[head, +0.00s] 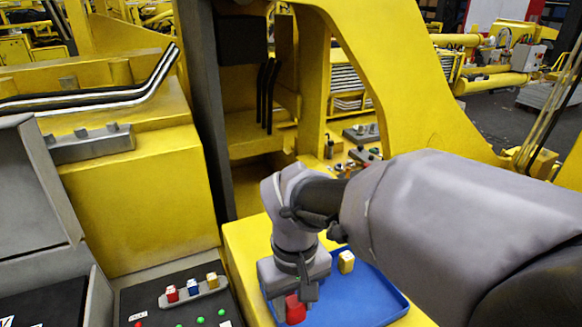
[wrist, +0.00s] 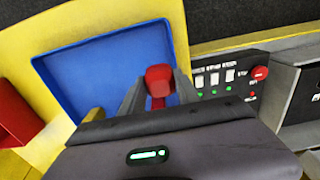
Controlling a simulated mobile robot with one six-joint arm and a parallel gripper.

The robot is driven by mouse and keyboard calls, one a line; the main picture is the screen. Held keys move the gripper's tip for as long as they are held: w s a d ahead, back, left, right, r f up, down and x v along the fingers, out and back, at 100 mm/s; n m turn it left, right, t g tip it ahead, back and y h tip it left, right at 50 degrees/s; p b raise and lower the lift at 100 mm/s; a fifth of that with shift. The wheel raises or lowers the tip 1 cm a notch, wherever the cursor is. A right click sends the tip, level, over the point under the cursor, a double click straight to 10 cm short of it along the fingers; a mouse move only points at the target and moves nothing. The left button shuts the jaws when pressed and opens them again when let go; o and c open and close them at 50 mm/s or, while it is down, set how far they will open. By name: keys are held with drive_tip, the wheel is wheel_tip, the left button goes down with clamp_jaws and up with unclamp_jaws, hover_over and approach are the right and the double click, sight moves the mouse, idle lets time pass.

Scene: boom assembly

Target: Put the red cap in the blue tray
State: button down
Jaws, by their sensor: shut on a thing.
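My gripper (head: 296,294) is shut on the red cap (head: 295,310). In the wrist view the gripper (wrist: 159,92) has its two grey fingers on either side of the red cap (wrist: 159,76). The blue tray (head: 387,300) lies beneath and to the right of the gripper in the head view. In the wrist view the red cap shows in front of the tray floor (wrist: 100,62), near the tray's right side. I cannot tell how high it is above the floor. My gripper and arm hide part of the tray.
A yellow cap (head: 346,262) stands in the tray. The panel with a red button (wrist: 260,73) is right of the tray in the wrist view. The tray's middle looks clear.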

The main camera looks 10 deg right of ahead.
drive_tip(key=p, duration=0.1)
hover_over(332, 301)
drive_tip(key=shift+s+a+f, duration=0.15)
drive_tip(key=shift+a+f, duration=0.25)
drive_tip(key=f, duration=0.2)
drive_tip(key=d+f, duration=0.1)
drive_tip(key=shift+w+f, duration=0.3)
drive_tip(key=shift+f, duration=0.05)
drive_tip(key=shift+s+a+f, duration=0.1)
drive_tip(key=shift+s+f, duration=0.05)
drive_tip(key=c, duration=0.9)
unclamp_jaws()
